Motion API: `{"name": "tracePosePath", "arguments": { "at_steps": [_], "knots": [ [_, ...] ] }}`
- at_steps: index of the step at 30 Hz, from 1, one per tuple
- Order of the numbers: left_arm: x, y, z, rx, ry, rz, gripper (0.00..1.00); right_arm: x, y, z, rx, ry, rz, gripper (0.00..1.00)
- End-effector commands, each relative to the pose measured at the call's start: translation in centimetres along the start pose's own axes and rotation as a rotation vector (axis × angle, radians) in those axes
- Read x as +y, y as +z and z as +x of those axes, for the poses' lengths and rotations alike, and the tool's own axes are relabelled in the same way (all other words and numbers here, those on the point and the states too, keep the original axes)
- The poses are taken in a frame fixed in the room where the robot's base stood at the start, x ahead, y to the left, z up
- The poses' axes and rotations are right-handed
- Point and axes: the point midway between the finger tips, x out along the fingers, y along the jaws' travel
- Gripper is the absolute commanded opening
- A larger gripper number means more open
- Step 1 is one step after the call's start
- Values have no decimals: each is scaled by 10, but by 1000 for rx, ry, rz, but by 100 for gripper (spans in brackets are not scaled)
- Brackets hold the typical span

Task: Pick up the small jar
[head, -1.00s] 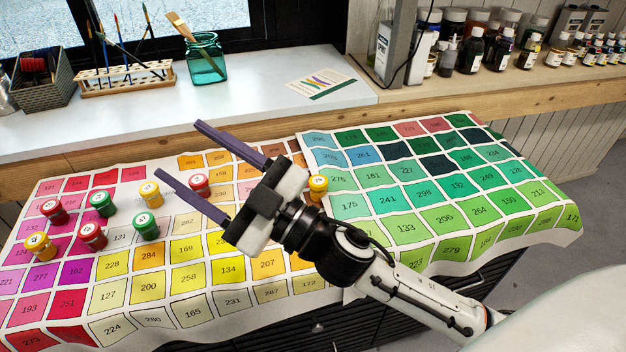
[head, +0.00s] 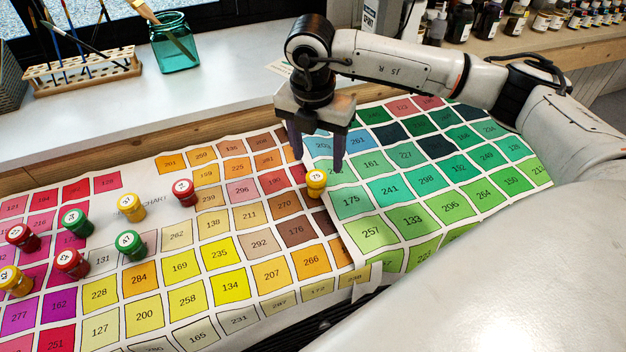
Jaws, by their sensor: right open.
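A small yellow jar (head: 316,184) with a numbered lid stands upright on the colour chart, at the seam between its warm and green parts. My right gripper (head: 316,163) points down just above this jar. Its two purple fingers are apart and nothing is between them. I cannot tell if a finger touches the jar. Several similar small jars stand to the left, among them a red jar (head: 185,192), a yellow jar (head: 131,207) and a green jar (head: 131,244). My left gripper is out of view.
The numbered colour chart (head: 150,262) covers the table. Behind it, a pale ledge holds a teal glass jar with brushes (head: 174,45) and a wooden brush rack (head: 85,72). Bottles (head: 459,22) line the back right shelf. The chart around the yellow jar is clear.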

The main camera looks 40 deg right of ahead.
Motion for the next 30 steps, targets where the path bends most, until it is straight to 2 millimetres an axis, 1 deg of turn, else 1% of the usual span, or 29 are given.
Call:
{"name": "tracePosePath", "arguments": {
  "at_steps": [1, 3, 6, 11, 16, 19, 22, 28, 29, 30],
  "knots": [
    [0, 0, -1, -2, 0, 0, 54, -1, 0, 9, 2, -4, 0, 57],
    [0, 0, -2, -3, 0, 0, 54, 0, -1, 19, 3, -2, -2, 57],
    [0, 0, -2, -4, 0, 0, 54, 0, -1, 30, 4, 0, -4, 57],
    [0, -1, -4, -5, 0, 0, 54, 2, -1, 41, 4, 0, -4, 57],
    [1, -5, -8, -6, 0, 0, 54, 7, 1, 66, 6, -1, -6, 57],
    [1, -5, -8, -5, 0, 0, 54, 7, 1, 80, 6, 0, -5, 57],
    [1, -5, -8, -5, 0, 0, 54, 7, 0, 86, 6, 2, -6, 57],
    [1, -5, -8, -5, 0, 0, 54, 8, 0, 86, 6, 3, -6, 57],
    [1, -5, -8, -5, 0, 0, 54, 8, 0, 86, 6, 3, -6, 56],
    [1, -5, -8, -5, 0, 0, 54, 8, 0, 86, 6, 3, -6, 49]
  ]
}}
